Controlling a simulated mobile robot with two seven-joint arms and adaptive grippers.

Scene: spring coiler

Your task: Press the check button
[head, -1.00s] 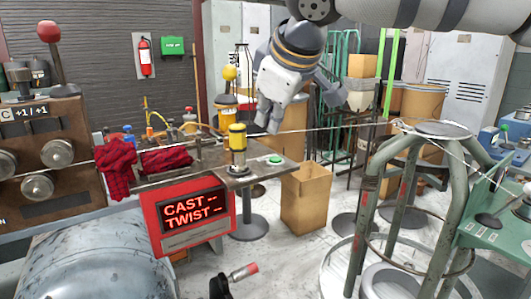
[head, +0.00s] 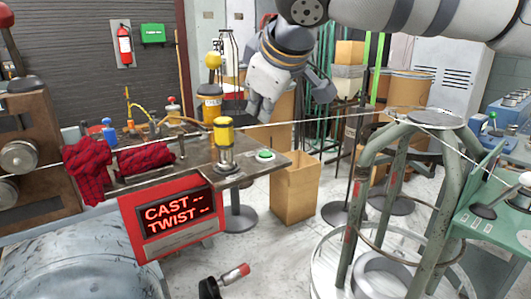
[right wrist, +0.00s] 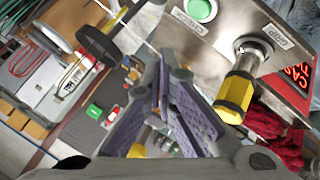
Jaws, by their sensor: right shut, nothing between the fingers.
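The check button is a green round button (head: 265,155) on the right end of the metal bench top. In the right wrist view the green button (right wrist: 200,9) is at the top edge, beside a small label plate (right wrist: 188,22). My right gripper (head: 258,114) hangs above the bench end, over and slightly left of the button in the head view, apart from it. In the right wrist view its fingers (right wrist: 164,80) are together and empty. My left gripper is not in view.
A yellow-and-black cylinder (head: 224,145) stands on the bench just left of the button. A taut wire (head: 330,119) runs past the gripper toward a green stool-like stand (head: 432,118). A red display (head: 172,218) reads CAST and TWIST with dashes. A cardboard box (head: 296,192) stands behind the bench.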

